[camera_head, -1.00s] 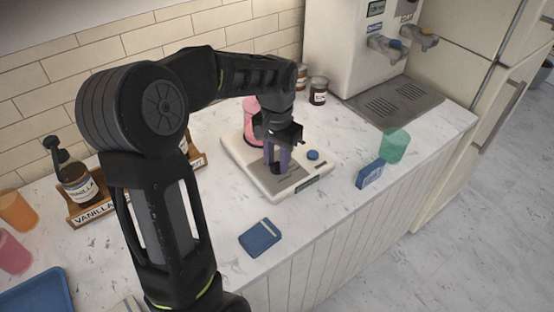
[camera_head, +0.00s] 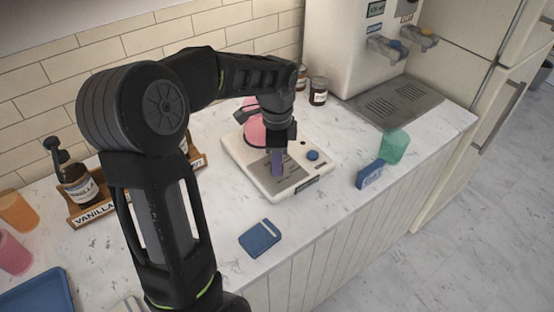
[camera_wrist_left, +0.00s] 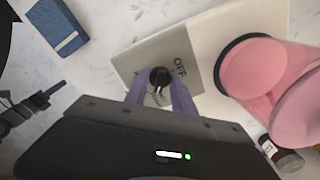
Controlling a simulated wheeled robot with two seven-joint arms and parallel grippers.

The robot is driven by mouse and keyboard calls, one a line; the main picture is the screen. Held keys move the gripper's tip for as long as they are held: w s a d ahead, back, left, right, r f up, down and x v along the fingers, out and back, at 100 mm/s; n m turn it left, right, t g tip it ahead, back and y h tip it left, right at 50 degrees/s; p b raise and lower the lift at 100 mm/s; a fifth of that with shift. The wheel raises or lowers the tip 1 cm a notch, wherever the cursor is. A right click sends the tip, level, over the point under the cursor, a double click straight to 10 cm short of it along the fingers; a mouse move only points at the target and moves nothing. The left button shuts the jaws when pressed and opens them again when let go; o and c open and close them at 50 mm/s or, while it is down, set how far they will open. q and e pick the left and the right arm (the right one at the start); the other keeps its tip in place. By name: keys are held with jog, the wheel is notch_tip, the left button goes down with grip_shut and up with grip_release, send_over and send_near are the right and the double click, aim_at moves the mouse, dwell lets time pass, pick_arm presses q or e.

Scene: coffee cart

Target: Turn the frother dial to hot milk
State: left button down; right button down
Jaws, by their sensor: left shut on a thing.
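The frother (camera_head: 235,153) is a flat white base on the counter with a pink jug (camera_head: 255,130) standing on its back left part. The wrist view shows its grey dial plate (camera_wrist_left: 190,55) with the word OFF and a round black dial knob (camera_wrist_left: 159,75). My left gripper (camera_head: 278,165) points down over the plate. In the wrist view its purple fingers (camera_wrist_left: 160,98) are on either side of the knob, shut on it.
A blue button (camera_head: 313,155) sits on the base's right part. A blue box (camera_head: 370,174) and green cup (camera_head: 394,147) stand to the right. A blue pad (camera_head: 260,238) lies in front. Vanilla bottles' rack (camera_head: 92,211) is at left. Counter front is mostly clear.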

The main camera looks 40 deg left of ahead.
pick_arm(q)
jog(key=m, duration=0.5)
jog(key=shift+r+m, duration=0.1)
jog(key=shift+m, duration=0.2)
jog(key=m, duration=0.5)
jog(key=shift+p, duration=0.4)
jog(key=c, duration=1)
grip_release()
jog(key=shift+c, duration=0.2)
notch_tip(320, 180, up, 8)
jog(key=shift+f+b, duration=0.15)
jog(key=shift+b, duration=0.3)
